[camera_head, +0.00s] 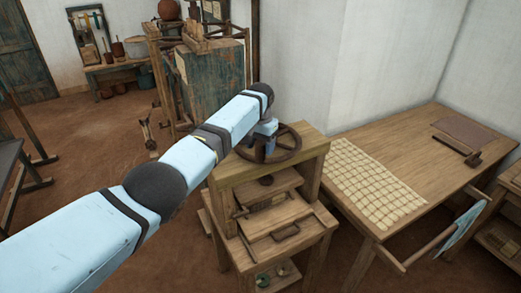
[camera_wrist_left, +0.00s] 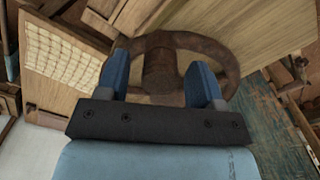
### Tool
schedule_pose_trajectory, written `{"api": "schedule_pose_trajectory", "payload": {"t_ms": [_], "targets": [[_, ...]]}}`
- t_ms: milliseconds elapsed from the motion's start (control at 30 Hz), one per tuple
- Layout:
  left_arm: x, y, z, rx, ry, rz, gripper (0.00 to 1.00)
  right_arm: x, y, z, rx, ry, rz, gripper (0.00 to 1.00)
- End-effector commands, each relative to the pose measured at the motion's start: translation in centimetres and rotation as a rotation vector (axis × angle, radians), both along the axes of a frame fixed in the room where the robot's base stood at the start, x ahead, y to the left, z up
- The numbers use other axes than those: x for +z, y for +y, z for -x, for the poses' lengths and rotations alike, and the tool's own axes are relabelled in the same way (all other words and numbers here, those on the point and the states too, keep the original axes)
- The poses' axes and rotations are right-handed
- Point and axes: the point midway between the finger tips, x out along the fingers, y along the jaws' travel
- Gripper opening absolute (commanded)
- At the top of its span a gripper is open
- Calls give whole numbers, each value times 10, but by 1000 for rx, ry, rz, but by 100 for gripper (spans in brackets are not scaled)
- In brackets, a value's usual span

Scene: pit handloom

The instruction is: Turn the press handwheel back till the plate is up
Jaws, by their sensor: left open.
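The brown press handwheel (camera_head: 289,152) sits on top of the wooden press (camera_head: 235,173) in the head view. My left arm reaches across from the left, and my left gripper (camera_head: 266,128) is at the wheel's far left side. In the left wrist view the wheel (camera_wrist_left: 227,62) lies just beyond the open fingers of my left gripper (camera_wrist_left: 160,85). Its round hub (camera_wrist_left: 160,70) shows between the two blue fingers. I cannot tell whether the fingers touch it. Below the wheel, the press has a screw end and wooden boards (camera_head: 270,193). My right gripper is not in view.
A wooden table (camera_head: 413,145) with a gridded cloth (camera_head: 365,180) stands right of the press. A rod with a blue cloth (camera_head: 462,222) sticks out at its front. A worn green cabinet (camera_head: 213,80) stands behind the press. Open brown floor (camera_head: 85,180) lies to the left.

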Motion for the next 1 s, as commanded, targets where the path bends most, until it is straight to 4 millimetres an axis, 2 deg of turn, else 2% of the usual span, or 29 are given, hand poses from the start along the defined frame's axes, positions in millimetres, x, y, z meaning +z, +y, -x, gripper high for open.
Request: {"api": "schedule_pose_trajectory", "payload": {"t_ms": [300, 500, 700, 1000], "targets": [[72, -1, -1, -2, -5, 1, 61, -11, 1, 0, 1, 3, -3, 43], [105, -2, 0, -2, -4, 0, 61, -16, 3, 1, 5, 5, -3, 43], [118, -1, 0, -2, -2, 0, 61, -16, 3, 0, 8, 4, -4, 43], [118, -2, 0, -2, -2, 0, 61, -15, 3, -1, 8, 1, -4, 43]]}}
